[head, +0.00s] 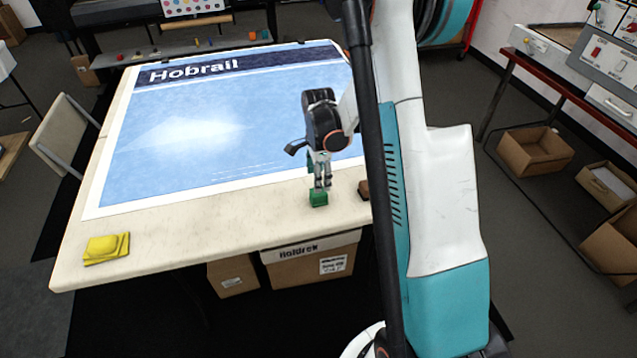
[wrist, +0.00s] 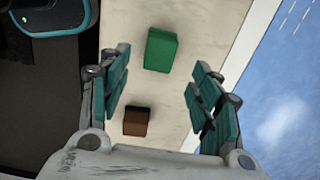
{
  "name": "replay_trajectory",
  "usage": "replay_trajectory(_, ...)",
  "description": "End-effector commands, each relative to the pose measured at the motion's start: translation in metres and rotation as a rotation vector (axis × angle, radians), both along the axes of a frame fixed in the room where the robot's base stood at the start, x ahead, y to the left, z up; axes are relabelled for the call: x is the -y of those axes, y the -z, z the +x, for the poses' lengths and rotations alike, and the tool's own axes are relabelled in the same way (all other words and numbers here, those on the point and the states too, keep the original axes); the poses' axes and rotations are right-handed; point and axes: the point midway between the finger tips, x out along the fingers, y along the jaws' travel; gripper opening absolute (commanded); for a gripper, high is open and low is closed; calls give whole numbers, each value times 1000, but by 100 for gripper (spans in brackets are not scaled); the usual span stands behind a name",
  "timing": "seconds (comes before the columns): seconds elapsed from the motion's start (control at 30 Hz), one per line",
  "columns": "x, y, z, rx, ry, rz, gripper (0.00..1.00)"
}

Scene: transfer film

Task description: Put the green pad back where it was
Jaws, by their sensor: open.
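The green pad (head: 318,199) is a small block on the bare front strip of the table, just off the printed sheet's lower edge. In the wrist view the green pad (wrist: 161,50) lies ahead of the fingers, toward the upper middle. My gripper (head: 321,184) points down just above the pad in the head view. In the wrist view my gripper (wrist: 158,95) has its two teal-padded fingers spread wide, with nothing held between them. I cannot tell from the head view whether the fingertips touch the pad.
A brown block (head: 363,189) sits to the right of the pad, partly behind my arm; the wrist view shows it too (wrist: 138,121). A yellow pad (head: 106,248) lies at the table's front left corner. The blue Hobrail sheet (head: 230,115) covers most of the table (head: 190,240).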

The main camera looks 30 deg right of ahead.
Motion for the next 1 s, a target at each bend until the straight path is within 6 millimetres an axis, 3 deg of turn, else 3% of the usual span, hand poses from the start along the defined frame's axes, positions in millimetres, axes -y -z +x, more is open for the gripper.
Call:
replay_trajectory(0.1, 0, -21, 0, 0, 0, 0, 58)
replay_trajectory(0.23, 0, -31, 0, 0, 0, 0, 58)
replay_trajectory(0.87, 0, -35, 0, 0, -1, 0, 58)
replay_trajectory(1.0, -5, -47, -1, 11, -50, -4, 58)
